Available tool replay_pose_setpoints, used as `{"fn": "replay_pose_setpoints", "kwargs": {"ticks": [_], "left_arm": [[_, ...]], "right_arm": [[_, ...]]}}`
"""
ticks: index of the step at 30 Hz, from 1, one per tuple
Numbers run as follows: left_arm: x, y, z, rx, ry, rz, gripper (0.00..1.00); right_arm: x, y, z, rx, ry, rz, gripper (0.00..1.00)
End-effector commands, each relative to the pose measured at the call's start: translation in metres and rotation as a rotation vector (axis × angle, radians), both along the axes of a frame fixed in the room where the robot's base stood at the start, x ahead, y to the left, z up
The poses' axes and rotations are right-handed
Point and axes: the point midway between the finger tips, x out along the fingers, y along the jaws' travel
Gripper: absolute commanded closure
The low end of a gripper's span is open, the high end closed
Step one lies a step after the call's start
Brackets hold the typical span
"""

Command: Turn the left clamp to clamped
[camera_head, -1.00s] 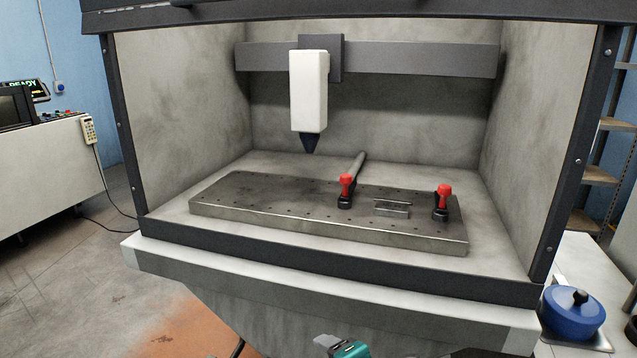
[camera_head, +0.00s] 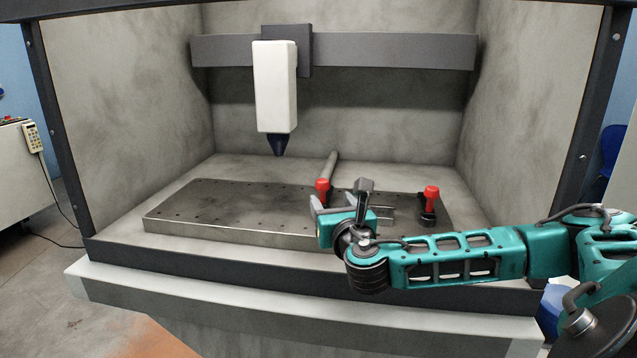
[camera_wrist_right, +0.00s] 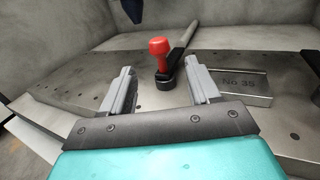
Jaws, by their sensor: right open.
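The left clamp has an upright red knob (camera_head: 322,186) on a dark base and stands on the drilled metal plate (camera_head: 190,208). In the right wrist view the same left clamp (camera_wrist_right: 159,50) shows ahead, between my finger lines. My right gripper (camera_head: 333,202) is open and empty, just in front of the left clamp. Its two grey fingers point at the clamp without visibly touching it. In the head view the gripper hides the clamp's base. My left gripper is not in view.
The right clamp (camera_head: 430,196) also has a red knob. A small metal block marked "No 35" (camera_wrist_right: 243,86) lies right of the left clamp. A grey rod (camera_head: 331,165) lies behind that clamp. A white tool head (camera_head: 275,88) hangs above the plate, whose left half is clear.

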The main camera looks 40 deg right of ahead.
Motion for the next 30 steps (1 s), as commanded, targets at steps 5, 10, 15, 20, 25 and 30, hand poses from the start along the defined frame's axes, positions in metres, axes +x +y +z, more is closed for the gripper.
{"fn": "replay_pose_setpoints", "kwargs": {"ticks": [5,10,15,20,25,30], "left_arm": [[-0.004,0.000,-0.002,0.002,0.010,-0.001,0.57],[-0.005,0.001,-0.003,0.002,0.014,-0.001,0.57],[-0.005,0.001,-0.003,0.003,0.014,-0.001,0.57],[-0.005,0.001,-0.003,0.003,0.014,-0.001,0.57],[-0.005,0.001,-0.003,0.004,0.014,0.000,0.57],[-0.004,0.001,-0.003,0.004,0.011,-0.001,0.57]], "right_arm": [[0.031,-0.017,0.001,0.004,-0.003,-0.003,0.39],[0.058,-0.032,0.000,0.005,-0.003,-0.002,0.39],[0.078,-0.043,0.000,0.004,-0.001,-0.002,0.39],[0.089,-0.049,0.000,0.004,-0.001,-0.001,0.39],[0.093,-0.051,0.000,0.004,0.000,0.001,0.39],[0.093,-0.051,0.000,0.004,0.000,0.001,0.39]]}}
